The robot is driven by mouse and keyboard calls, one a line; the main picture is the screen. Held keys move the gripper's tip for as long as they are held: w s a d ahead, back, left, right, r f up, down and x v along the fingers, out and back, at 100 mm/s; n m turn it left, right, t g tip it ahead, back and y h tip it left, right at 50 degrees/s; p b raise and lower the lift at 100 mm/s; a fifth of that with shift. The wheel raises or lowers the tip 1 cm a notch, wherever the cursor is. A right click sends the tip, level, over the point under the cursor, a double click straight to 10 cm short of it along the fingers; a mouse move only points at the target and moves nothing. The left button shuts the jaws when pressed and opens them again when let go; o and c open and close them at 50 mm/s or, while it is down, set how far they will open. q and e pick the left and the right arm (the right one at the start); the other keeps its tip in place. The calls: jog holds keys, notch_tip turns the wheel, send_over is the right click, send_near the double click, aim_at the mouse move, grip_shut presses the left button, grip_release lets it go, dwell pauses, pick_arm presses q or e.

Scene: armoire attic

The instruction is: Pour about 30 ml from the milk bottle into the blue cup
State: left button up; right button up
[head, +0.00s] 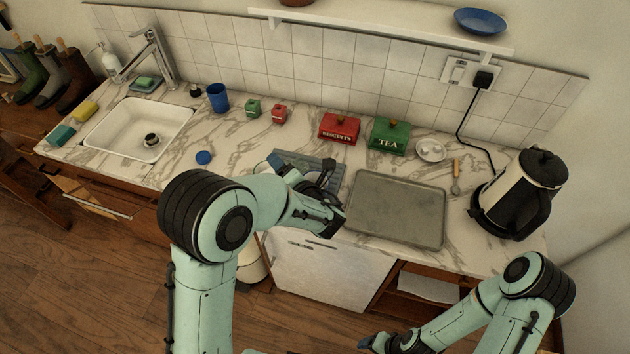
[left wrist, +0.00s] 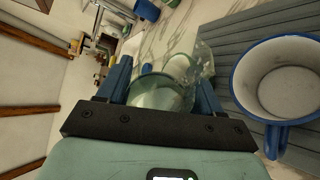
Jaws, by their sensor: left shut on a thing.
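My left gripper (left wrist: 155,85) is shut on a clear glass vessel, the milk bottle (left wrist: 165,97), between its blue fingers. It looks pale inside; I cannot tell its tilt or level. A blue cup with a white inside (left wrist: 285,80) and a side handle stands on the grey ribbed mat to the right in the left wrist view, apart from the fingers. In the head view my left arm largely hides the gripper (head: 285,168) and the bottle. A blue tumbler (head: 218,97) stands at the back of the counter. My right gripper (head: 375,342) is low at the bottom edge, its jaws unclear.
The ribbed mat (head: 335,170) lies beside a grey tray (head: 398,208). Red and green tins (head: 340,126) stand behind. A kettle (head: 520,192) is at the right, a sink (head: 138,128) at the left. A blue cap (head: 204,157) lies on bare counter.

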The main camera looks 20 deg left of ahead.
dwell(0.6)
pick_arm(q)
jog(key=shift+w+d+r+n+h, duration=0.1)
jog(key=shift+d+r+n+h, duration=0.15)
jog(key=shift+n, duration=0.25)
jog(key=shift+w+d+r+n+h, duration=0.1)
jog(key=shift+n+h, duration=0.25)
jog(key=shift+n, duration=0.15)
jog(key=n+h+b, duration=0.1)
jog(key=b, duration=0.1)
jog(key=n+t+h+b, duration=0.1)
jog(key=n+h+b, duration=0.1)
jog(key=n+b, duration=0.1)
jog(key=shift+s+a+r+b, duration=0.1)
jog(key=shift+a+r+b, duration=0.15)
jog(key=shift+r+b, duration=0.1)
jog(key=b, duration=0.1)
jog(key=r+n+t+h+b, duration=0.1)
jog(key=shift+a+r+n+b, duration=0.2)
jog(key=shift+r+n+b, duration=0.1)
jog(key=shift+b, duration=0.05)
jog(key=shift+a+r+n+h+b, duration=0.1)
jog(key=shift+n+h+b, duration=0.25)
jog(key=shift+b, duration=0.65)
pick_arm(e)
jog(key=s+f, duration=0.5)
jog(key=f, duration=0.7)
jog(key=shift+s+g, duration=0.4)
